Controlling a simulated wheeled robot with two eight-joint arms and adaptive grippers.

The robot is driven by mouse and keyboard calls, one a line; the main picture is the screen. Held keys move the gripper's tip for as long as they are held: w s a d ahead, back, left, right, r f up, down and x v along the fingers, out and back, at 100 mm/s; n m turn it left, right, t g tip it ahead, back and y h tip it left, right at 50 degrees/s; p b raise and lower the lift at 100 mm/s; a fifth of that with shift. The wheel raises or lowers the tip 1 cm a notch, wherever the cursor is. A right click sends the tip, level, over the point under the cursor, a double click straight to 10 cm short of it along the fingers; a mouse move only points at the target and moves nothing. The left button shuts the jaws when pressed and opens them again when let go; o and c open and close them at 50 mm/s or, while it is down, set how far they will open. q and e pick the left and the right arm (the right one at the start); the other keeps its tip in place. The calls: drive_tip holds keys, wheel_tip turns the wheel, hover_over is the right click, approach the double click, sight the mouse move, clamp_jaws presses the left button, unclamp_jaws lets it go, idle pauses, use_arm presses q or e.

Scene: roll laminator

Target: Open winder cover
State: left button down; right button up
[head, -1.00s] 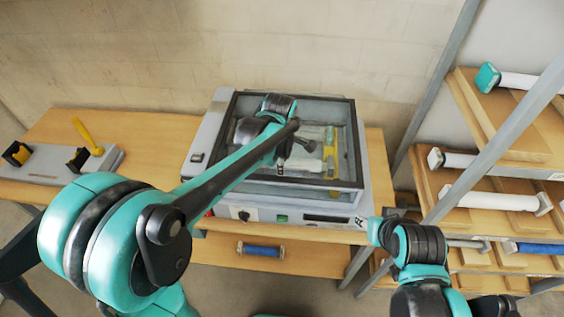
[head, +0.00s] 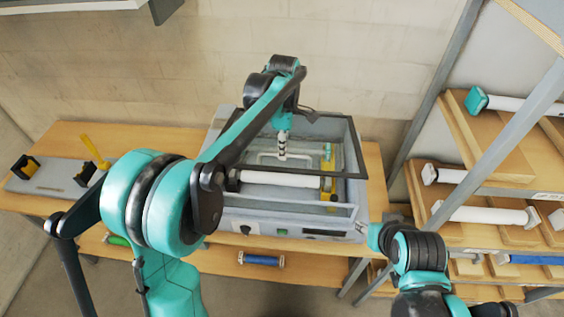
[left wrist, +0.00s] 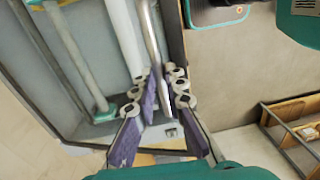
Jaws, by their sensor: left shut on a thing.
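The winder cover (head: 352,135) is a clear panel in a black frame on the grey laminator (head: 265,222). In the head view its front edge is tilted up, above the machine's open front. My left gripper (head: 283,155) reaches down over the cover from above. In the left wrist view its purple-padded fingers (left wrist: 160,95) are closed around a curved metal bar, the cover's handle (left wrist: 150,35). The exact contact is partly hidden by the fingers. My right arm is folded at the lower right; its gripper is too small and hidden to read.
A white roll (head: 280,179) and a yellow holder (head: 327,160) show inside the machine. A shelf rack (head: 500,215) with several rolls stands close on the right. A grey stand (head: 50,177) with a yellow handle is on the table's left. A blue roll (head: 262,260) lies on the lower shelf.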

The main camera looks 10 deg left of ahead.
use_arm(q)
drive_tip(key=w+r+p, duration=0.7)
drive_tip(key=r, duration=0.5)
drive_tip(key=shift+w+r, duration=0.15)
drive_tip(key=shift+w, duration=0.25)
